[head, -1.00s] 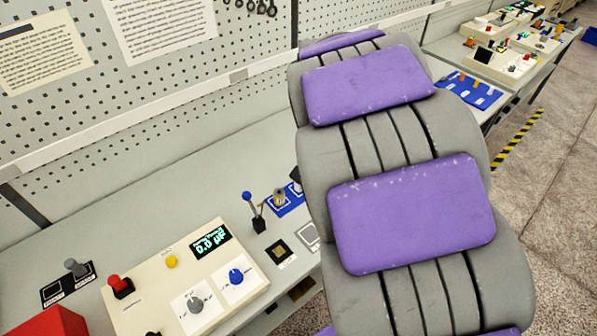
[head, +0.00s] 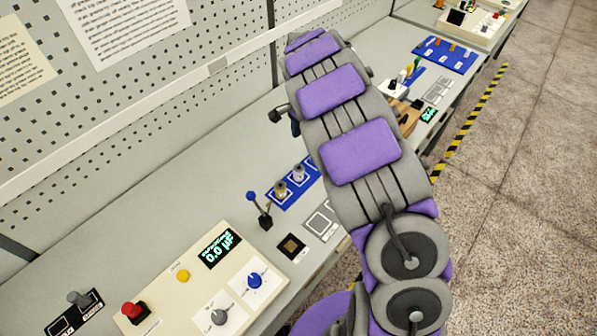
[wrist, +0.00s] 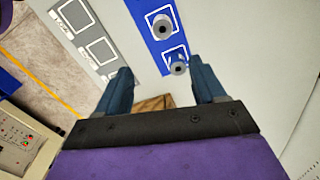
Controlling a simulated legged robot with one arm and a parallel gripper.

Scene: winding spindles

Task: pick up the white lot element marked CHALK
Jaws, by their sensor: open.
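A blue strip (head: 287,197) on the bench carries a tan spindle-like element (head: 281,188) and a paler, whitish one (head: 298,172). The wrist view shows two grey-looking elements with dark centres on the strip: one higher up (wrist: 161,27) and one lower (wrist: 178,66). I cannot read a CHALK mark on either. My gripper (wrist: 160,84) is open and empty, its two blue fingers spread wide. The lower element appears beyond the fingers, nearer the right finger. In the head view my arm covers part of the strip.
Grey panels with square frames (wrist: 93,38) lie left of the strip. A brown block (wrist: 153,103) shows between the fingers, low down. A control box with a display (head: 219,247) and a small black lever (head: 264,215) stand on the bench. A pegboard wall (head: 120,110) rises behind.

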